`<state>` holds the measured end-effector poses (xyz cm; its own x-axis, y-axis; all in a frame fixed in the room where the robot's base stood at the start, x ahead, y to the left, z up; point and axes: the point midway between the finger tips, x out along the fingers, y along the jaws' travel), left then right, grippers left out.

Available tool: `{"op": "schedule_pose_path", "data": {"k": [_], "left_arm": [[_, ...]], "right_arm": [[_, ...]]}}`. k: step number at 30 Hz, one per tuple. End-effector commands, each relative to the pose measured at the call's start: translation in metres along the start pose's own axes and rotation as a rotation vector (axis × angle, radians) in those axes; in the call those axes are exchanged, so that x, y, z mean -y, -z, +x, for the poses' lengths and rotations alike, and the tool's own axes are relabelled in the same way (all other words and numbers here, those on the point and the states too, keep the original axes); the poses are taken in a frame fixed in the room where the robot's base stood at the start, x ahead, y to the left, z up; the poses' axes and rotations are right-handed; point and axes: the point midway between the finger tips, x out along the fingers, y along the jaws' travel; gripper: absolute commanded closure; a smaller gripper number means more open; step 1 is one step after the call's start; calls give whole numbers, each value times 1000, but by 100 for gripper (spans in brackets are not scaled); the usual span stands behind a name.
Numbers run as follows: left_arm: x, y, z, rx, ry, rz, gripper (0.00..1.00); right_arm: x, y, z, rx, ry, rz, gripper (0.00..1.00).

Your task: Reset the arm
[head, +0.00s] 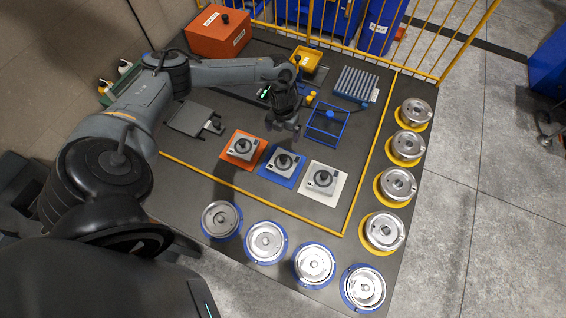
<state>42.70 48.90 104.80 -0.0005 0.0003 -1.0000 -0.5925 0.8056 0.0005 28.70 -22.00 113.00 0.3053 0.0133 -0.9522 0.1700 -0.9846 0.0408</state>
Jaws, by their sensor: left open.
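My left arm comes in from the left and reaches over the dark table. My left gripper (283,127) hangs above the middle of the table, pointing down, open and empty. It is above and behind the three small fixtures on an orange plate (235,157), a blue plate (270,174) and a white plate (311,188). A blue open frame (327,138) stands just right of it. My right gripper is not in view.
Several round metal moulds stand on blue rings (265,241) along the front edge and on yellow rings (397,186) along the right edge. An orange-red box (217,36), a yellow tray (306,58) and a ribbed blue-grey block (356,84) are at the back. A yellow fence (400,55) stands behind.

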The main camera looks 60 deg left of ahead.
Motion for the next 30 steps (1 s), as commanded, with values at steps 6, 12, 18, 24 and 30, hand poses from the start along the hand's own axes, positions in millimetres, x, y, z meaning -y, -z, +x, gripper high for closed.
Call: {"op": "schedule_pose_path", "data": {"k": [6,12,18,24,30], "left_arm": [[0,0,22,0,0,0,0],[0,0,23,0,0,0,0],[0,0,23,0,0,0,0],[0,0,23,0,0,0,0],[0,0,19,0,0,0,0]], "right_arm": [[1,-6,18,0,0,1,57],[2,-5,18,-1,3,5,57],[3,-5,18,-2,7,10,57],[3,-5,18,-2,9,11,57],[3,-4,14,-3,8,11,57]]}}
